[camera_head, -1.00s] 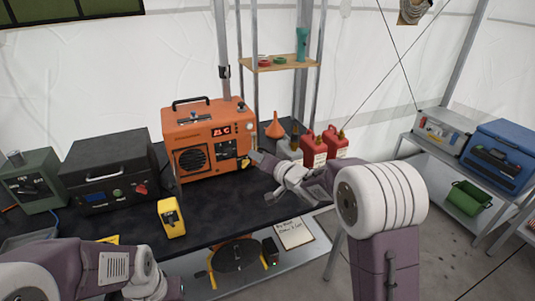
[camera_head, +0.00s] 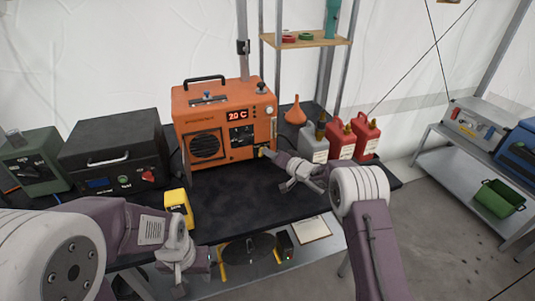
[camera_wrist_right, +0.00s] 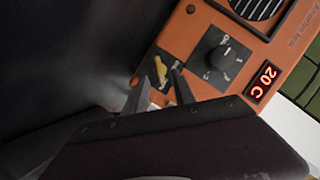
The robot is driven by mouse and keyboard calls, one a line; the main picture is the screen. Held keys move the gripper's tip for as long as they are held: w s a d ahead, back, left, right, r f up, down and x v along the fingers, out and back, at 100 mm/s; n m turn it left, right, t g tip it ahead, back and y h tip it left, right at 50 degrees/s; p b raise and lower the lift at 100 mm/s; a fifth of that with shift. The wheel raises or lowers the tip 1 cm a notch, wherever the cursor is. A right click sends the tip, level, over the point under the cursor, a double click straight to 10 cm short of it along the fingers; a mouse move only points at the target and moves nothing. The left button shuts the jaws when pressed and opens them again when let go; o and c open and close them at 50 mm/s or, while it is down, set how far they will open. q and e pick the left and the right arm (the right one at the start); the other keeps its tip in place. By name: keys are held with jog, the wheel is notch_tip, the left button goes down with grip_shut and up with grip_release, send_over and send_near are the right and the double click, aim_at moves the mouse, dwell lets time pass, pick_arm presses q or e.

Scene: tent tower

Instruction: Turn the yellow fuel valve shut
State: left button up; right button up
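The orange heater (camera_head: 222,125) stands at the back of the dark table, its display reading 20 C. Its small yellow fuel valve (camera_wrist_right: 159,69) is low on the front panel, beside a black dial (camera_wrist_right: 222,58) in the right wrist view. My right gripper (camera_wrist_right: 159,86) is at the valve, fingers apart, with the yellow handle showing between the tips. I cannot tell whether either finger touches it. In the head view this gripper (camera_head: 268,153) reaches the heater's lower right front.
A yellow handheld device (camera_head: 178,208) stands on the table (camera_head: 235,200). A black case (camera_head: 112,152) and green unit (camera_head: 30,160) are at left. An orange funnel (camera_head: 296,113) and red cans (camera_head: 341,140) stand right of the heater, near my right arm.

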jog(key=shift+x, duration=1.5)
grip_shut()
jog(key=shift+r, duration=0.1)
